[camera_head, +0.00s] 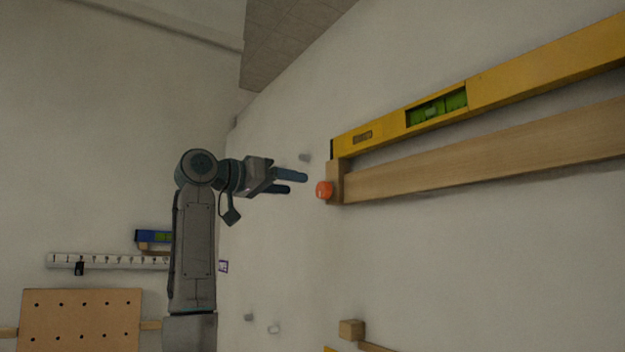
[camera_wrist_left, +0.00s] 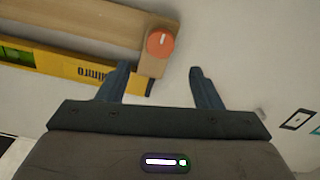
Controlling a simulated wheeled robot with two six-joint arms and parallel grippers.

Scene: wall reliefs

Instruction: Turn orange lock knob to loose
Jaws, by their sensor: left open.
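My right gripper is not in view.
A yellow spirit level (camera_head: 520,68) with a green vial rests along the rail. A pegboard (camera_head: 82,318), a white ruler strip (camera_head: 110,261) and a small blue level (camera_head: 152,237) are at lower left. Small grey pegs (camera_head: 304,157) stick out of the wall. The wall below the rail is mostly clear.

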